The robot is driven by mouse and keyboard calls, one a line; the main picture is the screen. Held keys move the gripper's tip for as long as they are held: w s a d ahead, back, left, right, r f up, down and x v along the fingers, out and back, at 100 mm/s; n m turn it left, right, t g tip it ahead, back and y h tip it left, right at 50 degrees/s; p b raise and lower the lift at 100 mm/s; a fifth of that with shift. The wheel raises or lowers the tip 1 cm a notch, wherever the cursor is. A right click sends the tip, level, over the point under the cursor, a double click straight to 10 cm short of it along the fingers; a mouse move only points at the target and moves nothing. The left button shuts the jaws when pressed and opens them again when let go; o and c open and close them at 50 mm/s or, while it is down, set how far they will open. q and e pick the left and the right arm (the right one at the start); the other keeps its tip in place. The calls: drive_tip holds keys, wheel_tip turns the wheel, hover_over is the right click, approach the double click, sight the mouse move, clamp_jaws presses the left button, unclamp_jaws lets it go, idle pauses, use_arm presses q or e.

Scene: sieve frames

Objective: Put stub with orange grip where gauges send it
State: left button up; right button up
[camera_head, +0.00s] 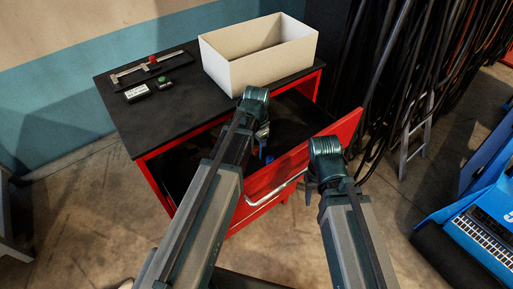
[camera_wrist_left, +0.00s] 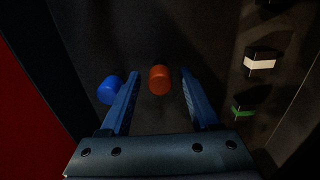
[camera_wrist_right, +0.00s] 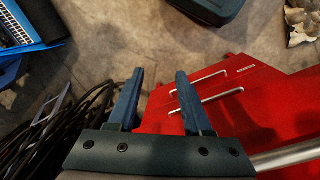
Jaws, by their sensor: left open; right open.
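The stub with the orange grip (camera_wrist_left: 159,80) stands in the open drawer, seen in the left wrist view between my left gripper's fingers and apart from both. My left gripper (camera_head: 264,146) is open and reaches down into the drawer; its fingers also frame the left wrist view (camera_wrist_left: 160,88). A blue-gripped stub (camera_wrist_left: 110,89) is just outside the left finger. The gauges on the cabinet top seem to be a caliper-like tool (camera_head: 147,67), a white-faced block (camera_head: 137,93) and a green-knobbed block (camera_head: 163,82); readings are too small to tell. My right gripper (camera_wrist_right: 158,92) is open and empty near the drawer front.
The red drawer front (camera_head: 345,128) is pulled out from the red cabinet with a black top (camera_head: 190,103). A white open box (camera_head: 238,72) stands on the top. White-topped (camera_wrist_left: 262,61) and green-topped (camera_wrist_left: 243,109) pieces lie in the drawer's right side. Cables hang at the right.

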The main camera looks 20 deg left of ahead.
wheel_tip(320, 180, up, 12)
drive_tip(key=p, duration=1.1)
drive_tip(key=shift+p, duration=0.4)
drive_tip(key=shift+r, duration=0.1)
